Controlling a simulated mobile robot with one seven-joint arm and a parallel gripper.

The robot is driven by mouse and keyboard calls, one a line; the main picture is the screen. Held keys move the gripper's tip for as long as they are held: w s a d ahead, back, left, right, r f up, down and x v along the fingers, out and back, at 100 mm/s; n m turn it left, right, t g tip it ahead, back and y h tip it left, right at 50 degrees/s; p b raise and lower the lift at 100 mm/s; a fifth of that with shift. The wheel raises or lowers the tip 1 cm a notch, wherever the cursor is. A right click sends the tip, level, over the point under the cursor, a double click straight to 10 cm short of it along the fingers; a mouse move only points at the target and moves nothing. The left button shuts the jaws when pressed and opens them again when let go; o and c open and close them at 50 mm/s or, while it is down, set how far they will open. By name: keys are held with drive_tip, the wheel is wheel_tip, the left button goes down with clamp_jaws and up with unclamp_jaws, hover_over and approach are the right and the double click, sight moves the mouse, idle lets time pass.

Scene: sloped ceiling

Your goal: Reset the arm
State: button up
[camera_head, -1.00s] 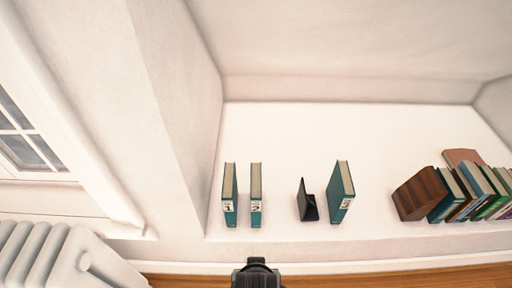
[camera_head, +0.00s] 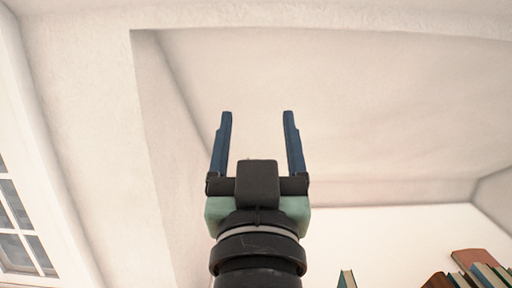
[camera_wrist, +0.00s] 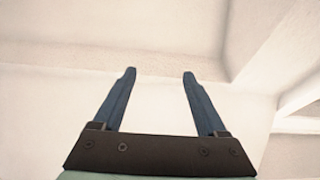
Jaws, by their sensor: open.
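My gripper (camera_head: 257,115) is raised in the middle of the head view, with its two blue fingers pointing up and spread apart. Nothing is between the fingers. In the wrist view my gripper (camera_wrist: 159,74) is also open and empty, against bare white wall and ceiling. The gripper is clear of everything in both views.
A teal book (camera_head: 346,279) shows only its top at the bottom edge of the head view. Several books (camera_head: 484,273) stand at the lower right beside a brown wooden piece (camera_head: 437,281). A window (camera_head: 22,232) is at the left. The recess around the gripper looks clear.

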drive_tip(key=s+r+t+p, duration=0.1)
drive_tip(key=s+r+p, duration=0.2)
drive_tip(key=r, duration=0.5)
drive_tip(key=s+r+t+p, duration=0.2)
drive_tip(key=r+p, duration=0.3)
drive_tip(key=r, duration=0.4)
drive_tip(key=s+r+t+p, duration=0.2)
drive_tip(key=s+r+p, duration=0.2)
drive_tip(key=r, duration=0.4)
drive_tip(key=shift+a+r, duration=0.15)
drive_tip(key=shift+r, duration=0.05)
